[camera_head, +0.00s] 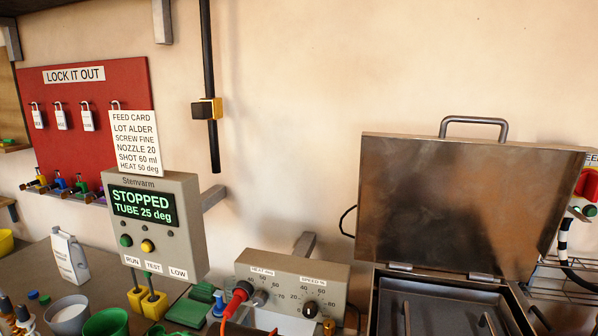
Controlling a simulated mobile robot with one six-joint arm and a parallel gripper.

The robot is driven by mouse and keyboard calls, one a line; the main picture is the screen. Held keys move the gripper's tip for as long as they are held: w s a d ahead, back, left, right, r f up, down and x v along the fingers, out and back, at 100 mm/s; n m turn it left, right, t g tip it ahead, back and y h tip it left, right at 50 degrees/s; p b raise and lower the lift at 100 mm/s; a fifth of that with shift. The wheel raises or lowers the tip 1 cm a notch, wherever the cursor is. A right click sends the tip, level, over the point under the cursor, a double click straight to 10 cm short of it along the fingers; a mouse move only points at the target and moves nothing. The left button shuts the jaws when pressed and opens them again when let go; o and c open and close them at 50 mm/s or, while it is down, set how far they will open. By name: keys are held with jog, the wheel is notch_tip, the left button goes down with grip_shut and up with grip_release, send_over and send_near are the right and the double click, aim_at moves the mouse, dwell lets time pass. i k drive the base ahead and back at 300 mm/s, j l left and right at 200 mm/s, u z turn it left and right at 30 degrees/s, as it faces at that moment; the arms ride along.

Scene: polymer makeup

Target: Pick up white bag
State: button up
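The white bag (70,257) stands upright on the bench at the lower left. It has a narrowed top and dark print on its front that is too small to read fully. Nothing is seen touching it. My gripper is not in view.
A dial unit (293,284) and an open metal lid (455,204) are farther right. Bare bench (100,270) shows beside the bag.

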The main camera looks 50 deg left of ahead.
aim_at(69, 255)
jog(key=u, duration=4.5)
